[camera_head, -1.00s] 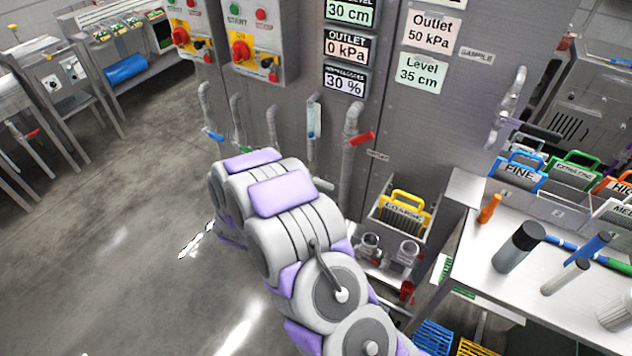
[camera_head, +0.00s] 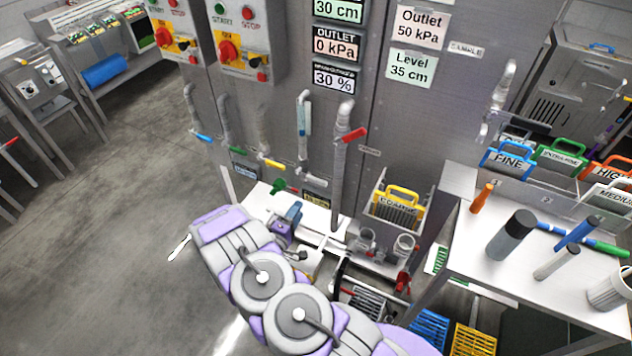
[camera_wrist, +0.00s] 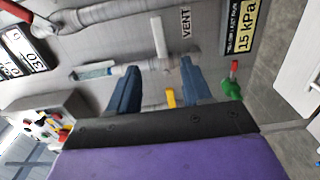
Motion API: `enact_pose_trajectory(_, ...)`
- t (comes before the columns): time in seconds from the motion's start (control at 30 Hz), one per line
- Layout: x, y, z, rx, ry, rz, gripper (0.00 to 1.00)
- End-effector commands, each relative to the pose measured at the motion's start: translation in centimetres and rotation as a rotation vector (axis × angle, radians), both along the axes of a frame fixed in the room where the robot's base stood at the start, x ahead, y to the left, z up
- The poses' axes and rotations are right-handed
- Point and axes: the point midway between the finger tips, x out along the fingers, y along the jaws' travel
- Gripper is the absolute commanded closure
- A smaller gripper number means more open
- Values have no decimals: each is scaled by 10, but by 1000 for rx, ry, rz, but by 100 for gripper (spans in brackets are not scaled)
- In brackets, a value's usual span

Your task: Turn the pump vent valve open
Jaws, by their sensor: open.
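My gripper (camera_wrist: 159,66) is open, its two blue fingers pointing at the panel in the wrist view. It holds nothing. A grey pipe end with a clear blue-tinted tube (camera_wrist: 95,70) lies beyond and between the fingertips; contact cannot be told. A pale bar (camera_wrist: 158,36) sits beside this pipe, close to the VENT label (camera_wrist: 186,22). I take this bar as the vent valve's handle. In the head view the tube's pipe (camera_head: 303,105) hangs on the panel, with a pale bar (camera_head: 314,180) at its foot. My gripper (camera_head: 291,212) is low in front of it, partly hidden by my arm.
A red-lever pipe (camera_head: 341,165) stands to the right of the tube. Blue, green and yellow levers (camera_head: 272,164) are to its left. A green fitting (camera_head: 278,186) is near my gripper. A COARSE rack (camera_head: 398,205) and a bench (camera_head: 465,240) stand right. Floor at left is clear.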

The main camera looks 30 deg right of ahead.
Motion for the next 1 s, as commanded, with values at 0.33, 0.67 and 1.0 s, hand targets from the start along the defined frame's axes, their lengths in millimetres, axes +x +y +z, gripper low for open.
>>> enact_pose_trajectory(0.33,37,-46,-1,-3,-3,-2,51)
enact_pose_trajectory(0.67,74,-96,-1,-1,-2,-4,51)
enact_pose_trajectory(1.0,94,-120,0,-3,-1,0,51)
